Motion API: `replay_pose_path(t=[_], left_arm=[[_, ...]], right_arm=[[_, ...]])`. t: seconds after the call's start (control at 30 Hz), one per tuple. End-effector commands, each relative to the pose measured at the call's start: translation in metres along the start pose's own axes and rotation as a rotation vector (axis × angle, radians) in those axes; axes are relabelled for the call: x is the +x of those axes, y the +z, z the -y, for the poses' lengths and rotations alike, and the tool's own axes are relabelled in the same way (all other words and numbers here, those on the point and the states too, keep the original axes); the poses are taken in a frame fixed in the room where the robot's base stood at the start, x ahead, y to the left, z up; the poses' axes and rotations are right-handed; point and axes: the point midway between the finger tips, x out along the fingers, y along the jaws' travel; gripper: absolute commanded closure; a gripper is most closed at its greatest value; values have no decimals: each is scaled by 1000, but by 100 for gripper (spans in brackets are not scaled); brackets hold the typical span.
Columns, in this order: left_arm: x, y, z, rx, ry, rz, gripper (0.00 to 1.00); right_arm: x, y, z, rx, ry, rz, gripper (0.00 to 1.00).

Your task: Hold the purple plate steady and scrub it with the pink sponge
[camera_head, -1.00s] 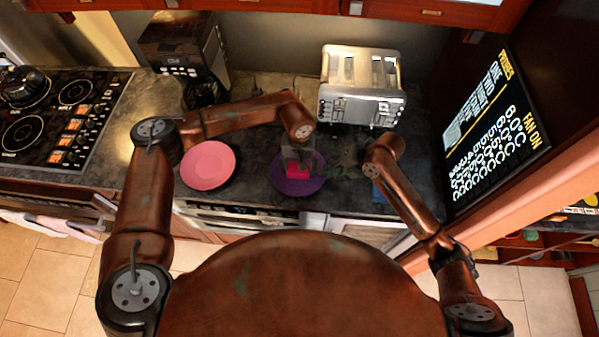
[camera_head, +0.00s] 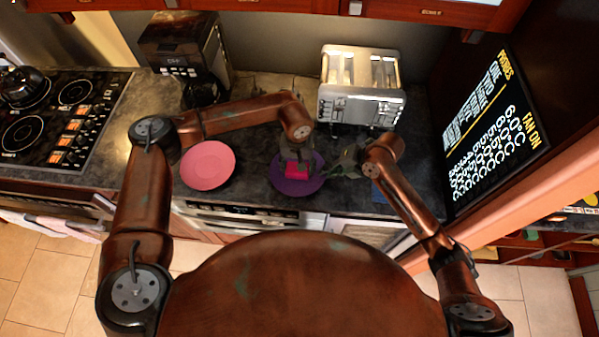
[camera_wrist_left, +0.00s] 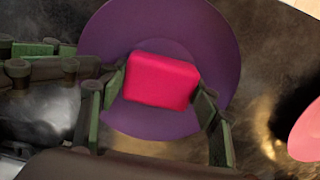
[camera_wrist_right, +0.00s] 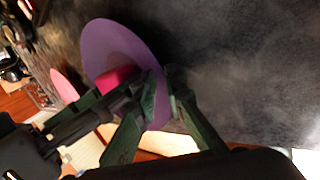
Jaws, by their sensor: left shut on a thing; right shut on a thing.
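The purple plate (camera_head: 284,186) lies on the dark counter in front of the toaster; it also shows in the left wrist view (camera_wrist_left: 222,50) and the right wrist view (camera_wrist_right: 106,38). My left gripper (camera_wrist_left: 160,88) is shut on the pink sponge (camera_wrist_left: 162,80) and has it over the middle of the plate. The sponge also shows in the head view (camera_head: 296,170). Whether its underside touches the plate is hidden. My right gripper (camera_wrist_right: 162,88) is shut on the plate's rim at its right side.
A pink plate (camera_head: 208,165) lies on the counter to the left. A toaster (camera_head: 360,88) stands behind, a coffee machine (camera_head: 185,55) at the back left. The stove (camera_head: 52,115) is at far left.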

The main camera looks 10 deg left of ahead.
Motion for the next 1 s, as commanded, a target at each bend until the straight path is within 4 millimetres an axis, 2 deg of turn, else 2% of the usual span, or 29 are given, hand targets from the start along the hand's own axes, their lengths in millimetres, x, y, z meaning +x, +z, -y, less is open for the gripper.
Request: replay_pose_path(t=[0.03, 0.13, 0.5, 1.0], left_arm=[[3, 1, 6, -3, -9, 3, 62], [3, 0, 5, -3, -10, 3, 62], [0, 0, -14, -2, -6, 1, 62], [2, -1, 4, -3, -7, 0, 62]], right_arm=[[0, 1, 2, 2, -4, 1, 100], [0, 1, 2, 2, -5, 2, 100], [-1, 1, 3, 4, -4, 3, 100], [0, 1, 3, 3, -6, 1, 100]])
